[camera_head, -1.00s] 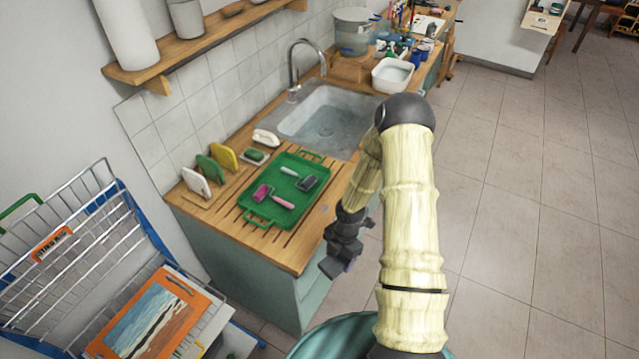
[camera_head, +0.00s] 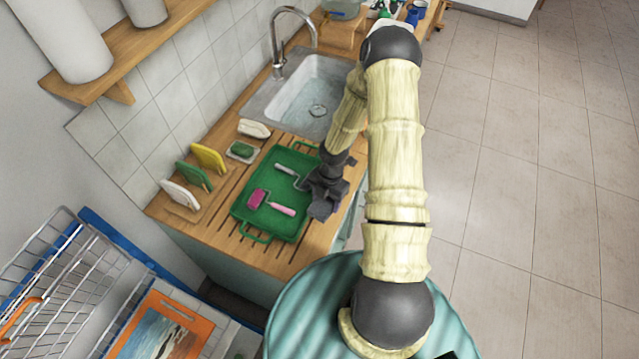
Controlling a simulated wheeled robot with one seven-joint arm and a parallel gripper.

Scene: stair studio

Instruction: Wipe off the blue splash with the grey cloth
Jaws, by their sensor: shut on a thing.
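My gripper (camera_head: 322,203) is over the right edge of the wooden counter (camera_head: 222,238), just right of the green tray (camera_head: 243,208). It is shut on a small dark grey thing, which looks like the grey cloth but is hard to tell apart from the fingers. I cannot tell whether it touches the counter. I see no blue splash clearly; the counter under and behind my gripper is hidden.
Behind are the sink (camera_head: 300,95) and tap (camera_head: 276,45). White, green and yellow boards (camera_head: 208,158) stand at left. A wire rack (camera_head: 60,270) is front left.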

